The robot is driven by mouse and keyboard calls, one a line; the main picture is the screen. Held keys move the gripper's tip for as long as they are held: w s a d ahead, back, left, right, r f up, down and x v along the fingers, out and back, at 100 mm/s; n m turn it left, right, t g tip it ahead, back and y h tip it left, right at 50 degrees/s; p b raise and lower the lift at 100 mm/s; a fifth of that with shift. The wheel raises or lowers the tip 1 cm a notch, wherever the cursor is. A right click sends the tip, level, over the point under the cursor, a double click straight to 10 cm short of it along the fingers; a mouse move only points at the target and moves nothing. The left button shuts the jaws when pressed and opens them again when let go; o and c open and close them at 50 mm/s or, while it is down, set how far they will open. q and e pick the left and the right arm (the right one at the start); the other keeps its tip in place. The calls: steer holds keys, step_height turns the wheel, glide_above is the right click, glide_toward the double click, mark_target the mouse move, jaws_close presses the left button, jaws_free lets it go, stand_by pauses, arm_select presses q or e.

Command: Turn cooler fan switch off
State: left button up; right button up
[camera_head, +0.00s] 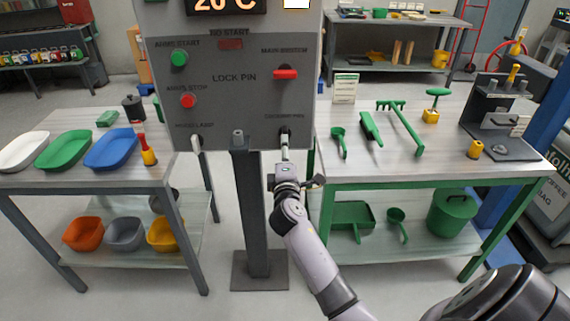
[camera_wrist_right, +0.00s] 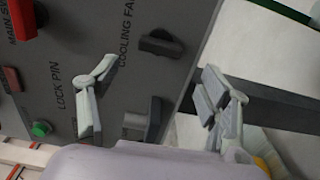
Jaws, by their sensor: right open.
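The grey control panel (camera_head: 235,110) stands on a post and carries the cooling fan switch (camera_head: 285,133), a dark rotary knob at its lower right. The right wrist view shows this black knob (camera_wrist_right: 160,43) beside the printed words "COOLING FA", partly cut off. My right gripper (camera_head: 285,152) is just below the switch in the head view and partly hides it. In the right wrist view its two fingers (camera_wrist_right: 158,95) are spread, with nothing between them touching. The knob lies beyond the fingertips, apparently not touched. My left gripper is not in view.
The panel also has a red main switch (camera_head: 286,74), a green button (camera_head: 179,58) and a red button (camera_head: 188,101). A grey fitting (camera_wrist_right: 142,122) lies near the panel edge. Tables with trays (camera_head: 62,150) and green tools (camera_head: 403,128) flank the post.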

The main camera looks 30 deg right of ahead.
steer(key=shift+v, duration=2.3)
steer(key=shift+f, duration=0.1)
steer(key=s+a+f+g+y, duration=0.1)
steer(key=a+f+g+y, duration=0.15)
steer(key=f, duration=0.85)
steer(key=s+a+f+g+y, duration=0.1)
steer(key=s+a+f+y, duration=0.15)
steer(key=f, duration=0.85)
steer(key=s+a+f+m+g+y, duration=0.1)
steer(key=s+a+f+g, duration=0.1)
steer(key=s+f, duration=0.45)
steer(key=s+a+f+m+g+y, duration=0.1)
steer(key=s+a+f, duration=0.15)
steer(key=f, duration=0.75)
steer(key=s+a+f+m+g+y, duration=0.2)
steer(key=s+f+m+g, duration=0.1)
steer(key=s+f, duration=1.05)
steer(key=s+f+m+g, duration=0.2)
steer(key=s+f, duration=0.1)
steer(key=s, duration=0.9)
steer(key=s+a+f+m+g, duration=0.1)
steer(key=s+f+m+g, duration=0.1)
steer(key=s, duration=1.1)
steer(key=shift+f+g+y, duration=0.3)
steer(key=shift+f+g, duration=0.05)
steer(key=shift+f, duration=0.55)
